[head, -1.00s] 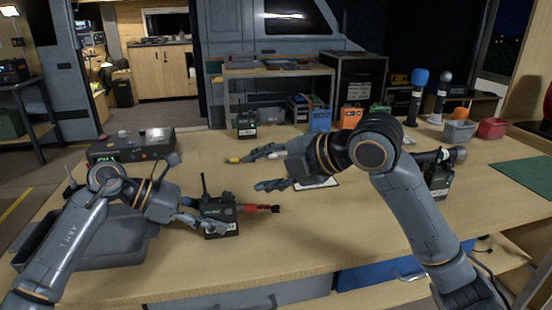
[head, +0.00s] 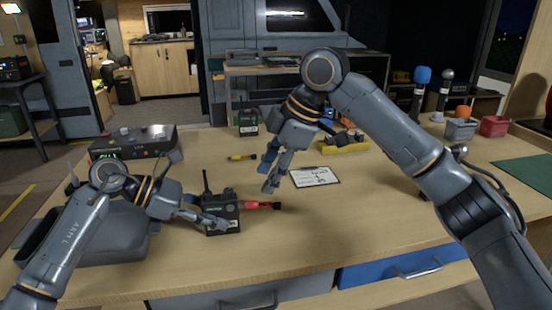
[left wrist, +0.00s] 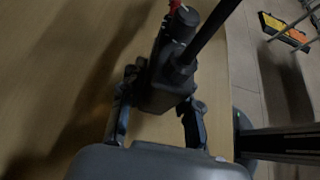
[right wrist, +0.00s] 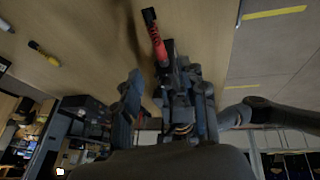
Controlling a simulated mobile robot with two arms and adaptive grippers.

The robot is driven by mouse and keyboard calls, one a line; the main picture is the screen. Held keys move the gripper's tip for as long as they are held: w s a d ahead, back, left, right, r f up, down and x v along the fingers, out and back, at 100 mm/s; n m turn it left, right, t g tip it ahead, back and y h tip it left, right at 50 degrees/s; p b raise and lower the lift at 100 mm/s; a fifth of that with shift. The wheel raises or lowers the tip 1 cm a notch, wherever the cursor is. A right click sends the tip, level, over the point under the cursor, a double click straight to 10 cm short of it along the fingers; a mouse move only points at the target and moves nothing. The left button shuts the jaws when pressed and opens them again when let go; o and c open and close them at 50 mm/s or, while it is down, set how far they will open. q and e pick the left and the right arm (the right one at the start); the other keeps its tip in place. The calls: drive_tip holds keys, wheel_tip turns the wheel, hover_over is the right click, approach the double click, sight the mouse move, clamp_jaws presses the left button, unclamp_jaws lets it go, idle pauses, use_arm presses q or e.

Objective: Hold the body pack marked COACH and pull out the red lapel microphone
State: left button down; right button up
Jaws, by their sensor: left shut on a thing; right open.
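The dark body pack (head: 220,216) stands upright near the front of the table, with a black antenna; its small label is too small to read. The red lapel microphone's plug (head: 260,205) sticks out of its right side and ends in a black tip. It also shows in the right wrist view (right wrist: 157,40). My left gripper (head: 212,222) is shut on the pack, with a finger on either side in the left wrist view (left wrist: 160,105).
A white card (head: 316,177) lies right of the pack, with a yellow tray (head: 345,147) behind it. A yellow-marked plug (head: 242,157) and another pack (head: 248,123) are further back. A grey bin (head: 110,248) stands at the left. The table in front of the card is clear.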

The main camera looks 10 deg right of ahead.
sight(253, 202)
drive_tip(key=x, duration=0.8)
clamp_jaws()
